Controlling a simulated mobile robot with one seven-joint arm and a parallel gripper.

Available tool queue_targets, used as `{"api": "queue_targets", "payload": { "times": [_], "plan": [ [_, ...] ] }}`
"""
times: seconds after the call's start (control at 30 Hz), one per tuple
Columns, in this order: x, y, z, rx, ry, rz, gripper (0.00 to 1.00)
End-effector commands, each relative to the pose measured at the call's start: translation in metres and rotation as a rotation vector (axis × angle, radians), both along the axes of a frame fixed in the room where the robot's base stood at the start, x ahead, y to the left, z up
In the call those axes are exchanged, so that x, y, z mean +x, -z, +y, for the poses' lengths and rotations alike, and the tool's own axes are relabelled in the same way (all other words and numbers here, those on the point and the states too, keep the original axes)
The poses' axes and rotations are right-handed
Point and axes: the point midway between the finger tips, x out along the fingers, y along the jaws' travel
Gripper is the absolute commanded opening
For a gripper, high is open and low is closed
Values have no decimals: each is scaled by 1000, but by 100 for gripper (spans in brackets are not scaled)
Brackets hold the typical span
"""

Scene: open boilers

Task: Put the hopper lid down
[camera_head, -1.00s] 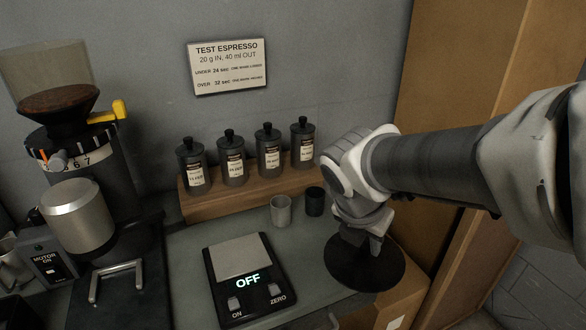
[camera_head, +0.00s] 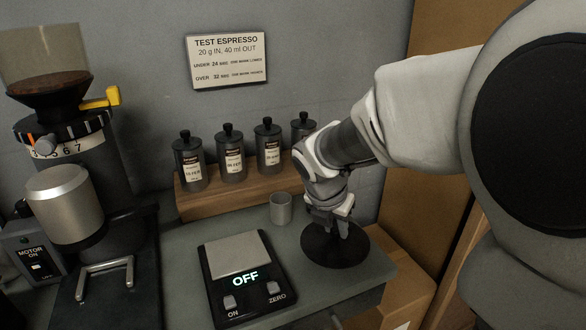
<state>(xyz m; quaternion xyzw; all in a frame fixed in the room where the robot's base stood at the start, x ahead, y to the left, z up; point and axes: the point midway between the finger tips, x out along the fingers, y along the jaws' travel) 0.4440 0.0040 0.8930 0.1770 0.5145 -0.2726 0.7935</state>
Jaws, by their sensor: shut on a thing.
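The hopper lid (camera_head: 335,252) is a dark round disc at the right end of the grey counter, right of the scale. It looks level and appears to lie on or just above the counter top; I cannot tell which. My gripper (camera_head: 340,230) points down over its middle and is shut on it, with the grip point partly hidden by the fingers. The grinder's hopper (camera_head: 48,62) at the far left is open at the top, with brown grounds or beans inside.
A scale (camera_head: 240,268) reading OFF lies left of the lid. A small grey cup (camera_head: 281,208) stands behind it. Several dark canisters (camera_head: 231,155) stand on a wooden shelf (camera_head: 225,194). Cardboard boxes (camera_head: 400,290) lie beyond the counter's right edge.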

Motion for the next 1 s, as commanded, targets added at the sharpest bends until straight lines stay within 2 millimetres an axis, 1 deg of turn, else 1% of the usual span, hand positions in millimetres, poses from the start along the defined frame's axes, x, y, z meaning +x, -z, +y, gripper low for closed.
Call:
{"api": "queue_targets", "payload": {
  "times": [0.13,0.33,0.4,0.63,0.73,0.77,0.9,0.93,1.0],
  "plan": [
    [2,9,1,0,0,0,0],
    [1,40,0,-2,0,1,0],
    [1,43,0,-1,0,1,0],
    [1,41,0,0,1,-1,0],
    [1,44,0,0,1,0,0],
    [1,44,0,0,1,0,30],
    [2,43,0,0,1,-1,56],
    [1,43,0,0,1,-1,59],
    [1,43,0,0,1,-1,59]
  ]
}}
